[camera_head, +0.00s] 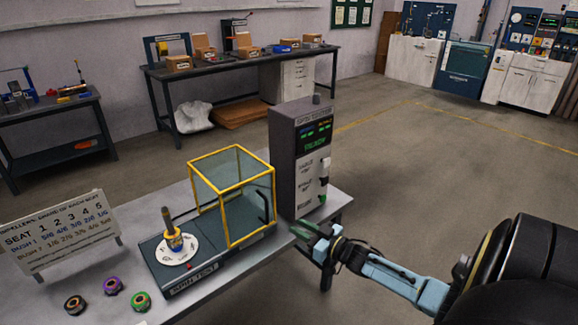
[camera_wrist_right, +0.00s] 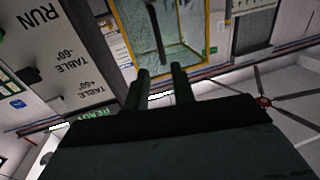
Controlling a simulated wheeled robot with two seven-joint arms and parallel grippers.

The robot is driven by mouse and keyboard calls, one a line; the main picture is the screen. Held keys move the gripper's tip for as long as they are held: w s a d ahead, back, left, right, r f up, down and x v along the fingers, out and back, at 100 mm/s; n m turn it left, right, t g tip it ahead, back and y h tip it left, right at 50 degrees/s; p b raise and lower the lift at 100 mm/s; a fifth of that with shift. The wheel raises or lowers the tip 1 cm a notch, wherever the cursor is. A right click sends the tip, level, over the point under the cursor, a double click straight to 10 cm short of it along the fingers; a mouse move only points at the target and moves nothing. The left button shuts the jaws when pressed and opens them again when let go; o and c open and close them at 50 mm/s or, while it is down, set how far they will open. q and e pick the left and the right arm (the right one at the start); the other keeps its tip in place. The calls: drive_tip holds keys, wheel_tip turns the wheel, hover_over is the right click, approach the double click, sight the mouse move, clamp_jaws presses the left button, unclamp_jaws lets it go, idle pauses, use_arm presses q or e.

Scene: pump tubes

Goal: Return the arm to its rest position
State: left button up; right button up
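My right arm comes in from the lower right of the head view. Its gripper (camera_head: 303,230) is beside the table's right edge, just below the grey control box (camera_head: 300,160). In the right wrist view the two dark fingers (camera_wrist_right: 160,72) stand apart with a narrow gap and nothing between them. The control box, with RUN and TABLE lettering, also shows at the left of that view (camera_wrist_right: 65,60). My left gripper is in neither view.
A spin-test base (camera_head: 185,272) carries a white dial (camera_head: 176,253) with an upright yellow-and-dark piece (camera_head: 171,232). A yellow-framed clear guard (camera_head: 233,190) stands beside it. Several ringed parts (camera_head: 112,286) lie near a sign (camera_head: 62,235). Open floor (camera_head: 430,150) lies right of the table.

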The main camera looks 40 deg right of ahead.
drive_tip(key=s+a+f+g+h, duration=0.1)
drive_tip(key=s+a+f+g, duration=0.2)
drive_tip(key=s+f, duration=0.45)
drive_tip(key=s+a+f+m+g+h, duration=0.1)
drive_tip(key=s+a+f+g, duration=0.25)
drive_tip(key=f, duration=0.75)
drive_tip(key=s+a+f+g+h, duration=0.1)
drive_tip(key=s+a+f+g, duration=0.15)
drive_tip(key=s+f, duration=0.55)
drive_tip(key=s+a+f+n+g, duration=0.1)
drive_tip(key=s+a+f+g, duration=0.3)
drive_tip(key=s, duration=0.7)
drive_tip(key=s+a+f+n+g, duration=0.1)
drive_tip(key=s+a+f+g, duration=0.2)
drive_tip(key=s+a+f, duration=0.4)
drive_tip(key=s+a, duration=0.4)
drive_tip(key=s, duration=0.1)
drive_tip(key=shift+s+a+f+g+y, duration=0.2)
drive_tip(key=shift+s+f+g+y, duration=0.05)
drive_tip(key=shift+f+g+y, duration=0.15)
drive_tip(key=shift+w, duration=0.1)
